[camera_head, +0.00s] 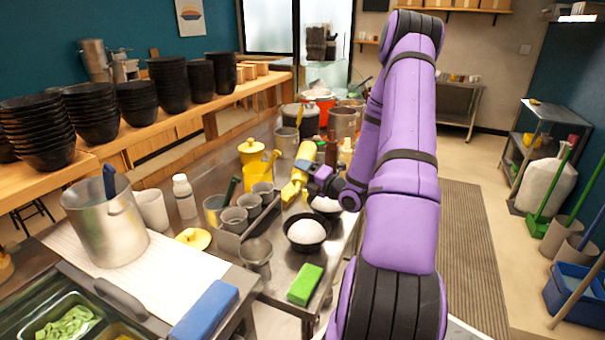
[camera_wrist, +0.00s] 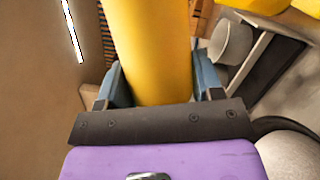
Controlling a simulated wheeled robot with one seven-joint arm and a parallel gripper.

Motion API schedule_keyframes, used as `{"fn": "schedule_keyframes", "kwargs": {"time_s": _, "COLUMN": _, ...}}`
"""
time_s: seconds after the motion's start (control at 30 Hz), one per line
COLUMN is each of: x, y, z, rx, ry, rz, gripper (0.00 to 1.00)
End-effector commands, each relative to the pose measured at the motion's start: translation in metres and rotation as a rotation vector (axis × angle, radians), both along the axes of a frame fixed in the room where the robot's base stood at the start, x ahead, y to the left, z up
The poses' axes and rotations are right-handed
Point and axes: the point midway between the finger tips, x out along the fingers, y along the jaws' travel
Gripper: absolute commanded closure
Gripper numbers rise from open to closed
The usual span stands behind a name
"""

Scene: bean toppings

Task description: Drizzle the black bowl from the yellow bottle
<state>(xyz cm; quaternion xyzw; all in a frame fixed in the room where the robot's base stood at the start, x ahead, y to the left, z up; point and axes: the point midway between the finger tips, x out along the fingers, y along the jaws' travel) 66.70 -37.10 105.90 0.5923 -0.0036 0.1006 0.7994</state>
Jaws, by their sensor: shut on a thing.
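My gripper (camera_head: 309,180) is shut on the yellow bottle (camera_head: 303,156) and holds it tilted above the steel counter. In the wrist view the bottle (camera_wrist: 146,45) stands between the two blue fingers (camera_wrist: 160,85); its ends are out of that view. A black bowl (camera_head: 307,247) holding a white mound sits on the counter, below and in front of the gripper. A second black bowl with a white mound (camera_head: 326,205) is partly hidden behind my wrist. A dark rim with white content (camera_wrist: 290,155) shows at the wrist view's lower right. I see no sauce on the mounds.
Grey cups in a holder (camera_head: 234,220) stand left of the black bowl, with yellow containers (camera_head: 251,151) behind. A green sponge (camera_head: 305,284) lies at the counter's front edge. A steel pot (camera_head: 105,225) and stacked black bowls (camera_head: 40,130) are at the left.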

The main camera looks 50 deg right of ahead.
Motion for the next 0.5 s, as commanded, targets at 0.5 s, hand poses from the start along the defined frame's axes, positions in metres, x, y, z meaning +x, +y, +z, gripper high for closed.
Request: {"fn": "schedule_keyframes", "kwargs": {"time_s": 0.5, "x": -0.013, "y": 0.024, "z": -0.008, "rx": -0.486, "ry": -0.287, "rz": 0.002, "gripper": 0.46}}
